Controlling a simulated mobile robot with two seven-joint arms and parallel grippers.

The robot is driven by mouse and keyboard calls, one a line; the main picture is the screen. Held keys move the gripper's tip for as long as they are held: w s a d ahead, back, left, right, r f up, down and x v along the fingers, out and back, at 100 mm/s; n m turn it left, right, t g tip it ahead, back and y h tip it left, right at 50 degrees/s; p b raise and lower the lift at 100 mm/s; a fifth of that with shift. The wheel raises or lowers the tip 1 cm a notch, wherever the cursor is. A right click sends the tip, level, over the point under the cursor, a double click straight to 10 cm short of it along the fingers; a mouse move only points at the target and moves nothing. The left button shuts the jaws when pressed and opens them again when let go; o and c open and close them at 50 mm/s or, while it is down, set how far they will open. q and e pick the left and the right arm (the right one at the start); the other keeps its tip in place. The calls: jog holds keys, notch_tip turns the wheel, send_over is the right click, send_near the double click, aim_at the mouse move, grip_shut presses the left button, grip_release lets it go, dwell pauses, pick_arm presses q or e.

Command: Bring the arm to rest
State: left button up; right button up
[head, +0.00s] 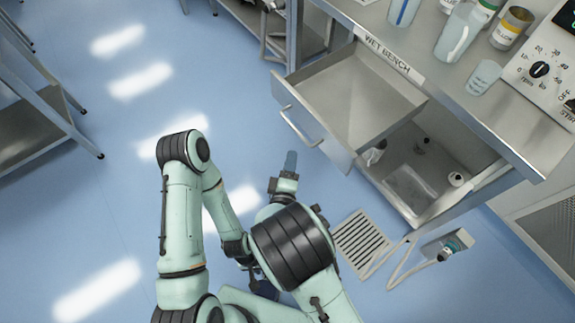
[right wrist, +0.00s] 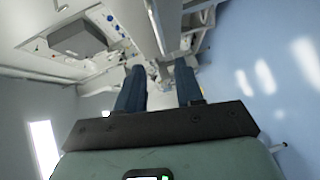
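My right gripper (head: 290,163) points up the picture in the head view, over the blue floor left of the wet bench's open drawer. One blue finger shows there. In the right wrist view both dark blue fingers (right wrist: 160,80) stand apart with nothing between them, so it is open and empty. My left arm folds down from its elbow at the left. Its end is mostly hidden behind my right arm, and only a dark blue part (head: 265,288) shows low down. I cannot make out its fingers.
The wet bench (head: 400,45) has a pulled-out empty drawer (head: 350,95) with a handle (head: 298,125). Below it is an open compartment (head: 405,150) with small items. Bottles and a beaker (head: 484,77) stand on top. A floor grate (head: 361,243) lies nearby.

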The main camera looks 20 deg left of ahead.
jog(key=shift+s, duration=0.1)
dwell(0.6)
jog(key=s+d+f+m+g+h+p, duration=0.35)
jog(key=d+f+m+g, duration=0.45)
jog(key=d+f, duration=0.75)
jog(key=s+d+f+m+g+y+p, duration=0.1)
jog(key=s+d+m+g+y+p, duration=0.1)
jog(key=s+d+m+g, duration=0.2)
jog(key=s+d+m+g+y+p, duration=0.2)
jog(key=s+d+m+g, duration=0.3)
jog(key=s+m, duration=0.5)
jog(key=s+p, duration=0.1)
jog(key=s, duration=0.5)
jog(key=shift+s+f, duration=0.15)
jog(key=shift+f, duration=0.2)
